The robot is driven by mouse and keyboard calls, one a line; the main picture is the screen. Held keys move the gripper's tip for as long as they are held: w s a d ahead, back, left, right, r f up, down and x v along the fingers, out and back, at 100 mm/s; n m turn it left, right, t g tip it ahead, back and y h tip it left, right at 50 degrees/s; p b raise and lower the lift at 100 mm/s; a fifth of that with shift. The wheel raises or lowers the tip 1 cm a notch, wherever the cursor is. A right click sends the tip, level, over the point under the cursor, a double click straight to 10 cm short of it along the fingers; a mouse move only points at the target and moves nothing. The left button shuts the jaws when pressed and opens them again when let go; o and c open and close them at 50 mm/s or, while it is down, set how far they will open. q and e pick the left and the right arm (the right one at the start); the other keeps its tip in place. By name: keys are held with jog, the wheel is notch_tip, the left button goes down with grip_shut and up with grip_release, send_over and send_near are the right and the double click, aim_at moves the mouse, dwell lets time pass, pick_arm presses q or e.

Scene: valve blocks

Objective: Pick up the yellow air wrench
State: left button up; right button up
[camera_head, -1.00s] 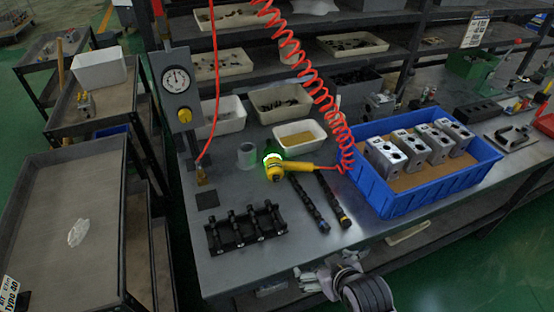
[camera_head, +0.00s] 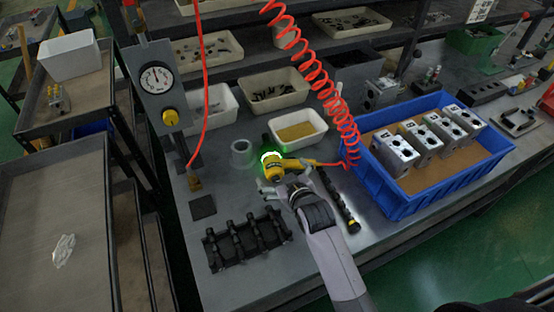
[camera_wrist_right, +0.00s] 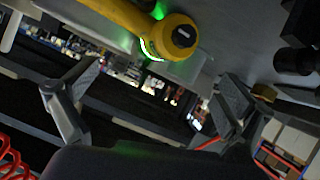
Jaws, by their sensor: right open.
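The yellow air wrench (camera_head: 271,171) lies on the grey workbench with a glowing green-white ring at its head. Its handle points right, toward the red coiled hose (camera_head: 318,88). My right gripper (camera_head: 281,181) is at the wrench, on its near side, and partly covers it. In the right wrist view the gripper (camera_wrist_right: 158,85) is open, with its two fingers wide apart and nothing between the tips. The wrench (camera_wrist_right: 180,38) shows at the top of that view, beyond the fingers and apart from them. My left gripper is out of view.
A blue crate (camera_head: 388,199) with several metal valve blocks stands right of the wrench. A black rack (camera_head: 245,240) lies at the front left and a dark shaft (camera_head: 338,200) lies right of my gripper.

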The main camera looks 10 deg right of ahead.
aim_at(277, 162)
jog(key=x, duration=0.3)
jog(key=shift+w+f, duration=0.1)
jog(key=shift+w, duration=0.1)
jog(key=shift+w+f, duration=0.25)
jog(key=shift+w, duration=0.35)
jog(key=x, duration=0.2)
jog(key=p+x, duration=0.1)
jog(key=x, duration=0.2)
jog(key=shift+d, duration=0.25)
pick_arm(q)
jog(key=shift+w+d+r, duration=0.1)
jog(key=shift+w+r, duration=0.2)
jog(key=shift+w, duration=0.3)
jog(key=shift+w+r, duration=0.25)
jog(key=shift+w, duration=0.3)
pick_arm(e)
jog(key=shift+r, duration=0.1)
jog(key=shift+c, duration=0.4)
